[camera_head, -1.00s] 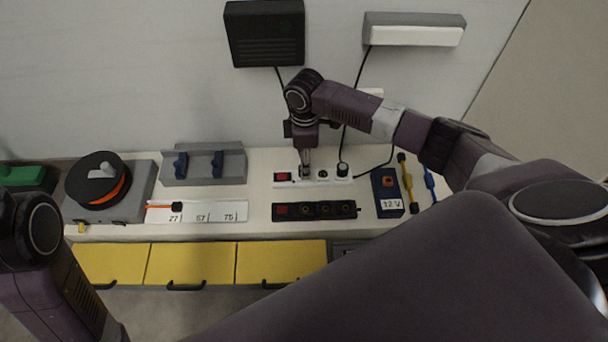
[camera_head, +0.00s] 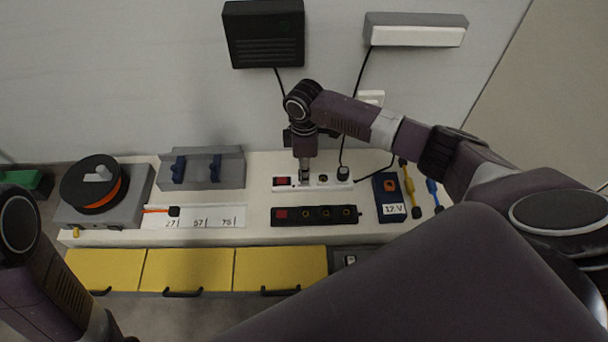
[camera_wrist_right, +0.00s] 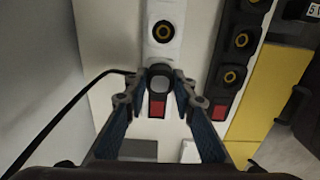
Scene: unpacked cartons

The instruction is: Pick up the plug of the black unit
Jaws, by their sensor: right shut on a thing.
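The black unit (camera_head: 264,34) hangs on the wall, and its cord runs down behind my right arm. My right gripper (camera_head: 304,176) is at the white power strip (camera_head: 264,183), beside the red switch. In the right wrist view, the gripper (camera_wrist_right: 160,84) is shut around a dark, round plug (camera_wrist_right: 160,76) at the strip. A black cord (camera_wrist_right: 58,112) leads away from it to the left. I cannot tell whether the plug is still seated in the strip. My left gripper is out of view; only part of the left arm shows.
A second plug (camera_head: 343,173) sits at the right end of the white strip, its cord rising to the wall lamp (camera_head: 418,37). A black power strip (camera_head: 330,216) lies in front. A 12 V box (camera_head: 389,197) stands right. A cable reel (camera_head: 94,184) is left.

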